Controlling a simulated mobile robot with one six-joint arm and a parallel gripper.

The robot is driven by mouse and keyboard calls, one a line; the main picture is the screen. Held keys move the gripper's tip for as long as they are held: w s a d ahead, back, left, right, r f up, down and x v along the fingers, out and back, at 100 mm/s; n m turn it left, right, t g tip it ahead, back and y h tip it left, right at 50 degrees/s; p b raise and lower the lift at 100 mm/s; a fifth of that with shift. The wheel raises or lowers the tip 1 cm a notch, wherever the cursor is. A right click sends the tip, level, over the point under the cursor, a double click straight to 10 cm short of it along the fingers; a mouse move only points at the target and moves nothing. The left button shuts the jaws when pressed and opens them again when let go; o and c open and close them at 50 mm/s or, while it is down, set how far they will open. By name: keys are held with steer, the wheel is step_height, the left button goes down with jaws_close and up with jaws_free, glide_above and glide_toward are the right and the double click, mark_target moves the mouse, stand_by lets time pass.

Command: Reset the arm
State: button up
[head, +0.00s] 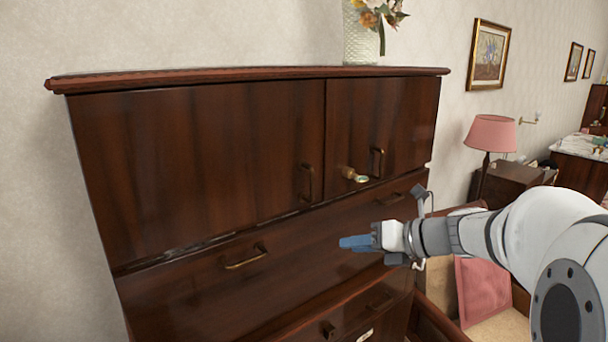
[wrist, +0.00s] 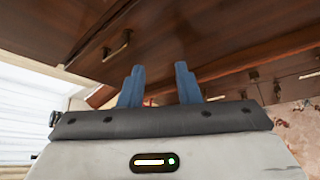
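My white arm (head: 545,235) reaches in from the right side of the head view. My gripper (head: 355,242) has blue fingers that point left, in front of the dark wooden cabinet (head: 200,170). In the wrist view my gripper (wrist: 160,85) shows two blue fingers spread apart with nothing between them. The cabinet's wooden face and a brass handle (wrist: 118,46) show beyond the fingers. I cannot tell the exact gap between the fingertips and the cabinet front.
The cabinet has closed upper doors (head: 380,130) and a wide drawer with a brass handle (head: 246,258). A vase with flowers (head: 361,35) stands on top. A red-shaded lamp (head: 491,134) and a pink cushion (head: 482,290) are to the right, near my arm.

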steer(key=s+a+f+n+g+h+b, duration=0.1)
steer(key=s+f+n+g+h, duration=0.1)
steer(key=s+f+n, duration=0.35)
steer(key=s+a+f+n+g+h+b, duration=0.1)
steer(key=s+f+n+g+h, duration=0.15)
steer(key=s+n, duration=0.6)
steer(key=s+d+f+n+h+b, duration=0.2)
steer(key=s+d+f+n+h, duration=0.3)
steer(key=n, duration=1.3)
steer(key=shift+s+d+f+n+t+h, duration=0.2)
steer(key=shift+s+f+n+t+h, duration=0.2)
steer(key=shift+s+f+h, duration=0.6)
steer(key=shift+o, duration=0.2)
steer(key=shift+s+r+y, duration=0.2)
steer(key=shift+s+y, duration=0.05)
steer(key=shift+y, duration=0.1)
